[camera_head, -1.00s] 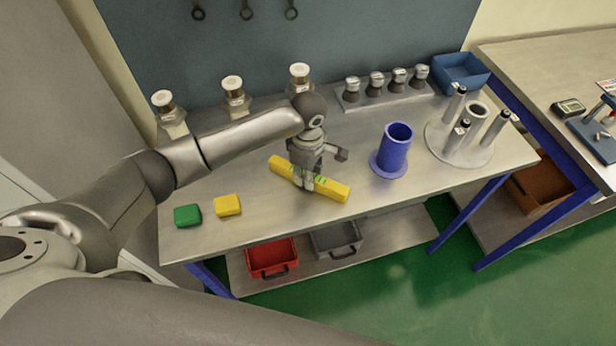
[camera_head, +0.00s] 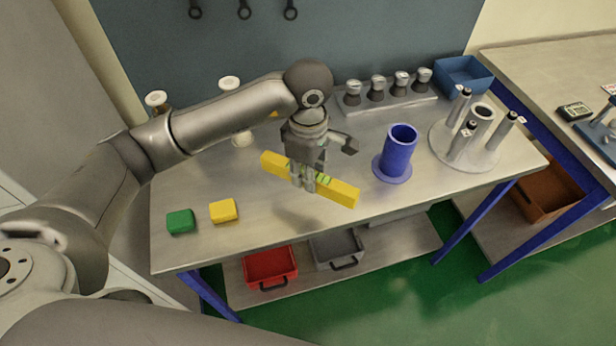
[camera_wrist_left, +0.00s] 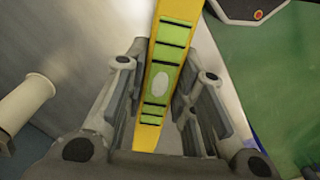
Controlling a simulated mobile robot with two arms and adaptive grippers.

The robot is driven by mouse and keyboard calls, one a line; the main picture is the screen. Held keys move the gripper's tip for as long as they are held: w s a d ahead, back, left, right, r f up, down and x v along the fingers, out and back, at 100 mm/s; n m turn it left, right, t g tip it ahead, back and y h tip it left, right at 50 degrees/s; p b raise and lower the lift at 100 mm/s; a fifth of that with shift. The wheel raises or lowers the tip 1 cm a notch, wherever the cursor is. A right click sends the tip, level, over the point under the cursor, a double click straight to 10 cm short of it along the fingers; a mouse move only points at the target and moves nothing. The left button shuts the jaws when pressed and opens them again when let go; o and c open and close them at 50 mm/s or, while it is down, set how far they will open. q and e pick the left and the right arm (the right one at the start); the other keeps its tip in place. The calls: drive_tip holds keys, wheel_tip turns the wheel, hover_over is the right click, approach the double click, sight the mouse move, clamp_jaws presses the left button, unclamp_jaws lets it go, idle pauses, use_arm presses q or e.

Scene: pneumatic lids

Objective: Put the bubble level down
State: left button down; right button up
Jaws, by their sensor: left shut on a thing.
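The bubble level is a long yellow bar (camera_head: 338,190) with green windows, in the middle of the head view above the metal workbench (camera_head: 240,240). My left gripper (camera_head: 303,182) is shut on it near its middle, from above. The level looks raised clear of the bench top, with its right end nearer the front edge. In the left wrist view the level (camera_wrist_left: 168,58) runs between the two fingers (camera_wrist_left: 160,105), its green windows and pale bubble facing the camera. The fingers hide part of its sides. My right gripper is not in view.
A blue flanged cylinder (camera_head: 400,150) stands just right of the level. A green block (camera_head: 180,221) and a yellow block (camera_head: 223,211) lie at the left. A round stand with posts (camera_head: 475,148) and a blue bin (camera_head: 463,76) are at the right. The front middle is bare.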

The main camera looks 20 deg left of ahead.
use_arm(q)
drive_tip(key=s+d+r+b, duration=0.2)
drive_tip(key=s+d+r, duration=0.1)
drive_tip(key=s, duration=0.4)
drive_tip(key=s+a+f+m, duration=0.1)
drive_tip(key=s+a+m, duration=0.1)
drive_tip(key=a+m, duration=0.6)
drive_tip(key=m, duration=0.7)
drive_tip(key=shift+a+m, duration=0.4)
drive_tip(key=shift+f, duration=0.1)
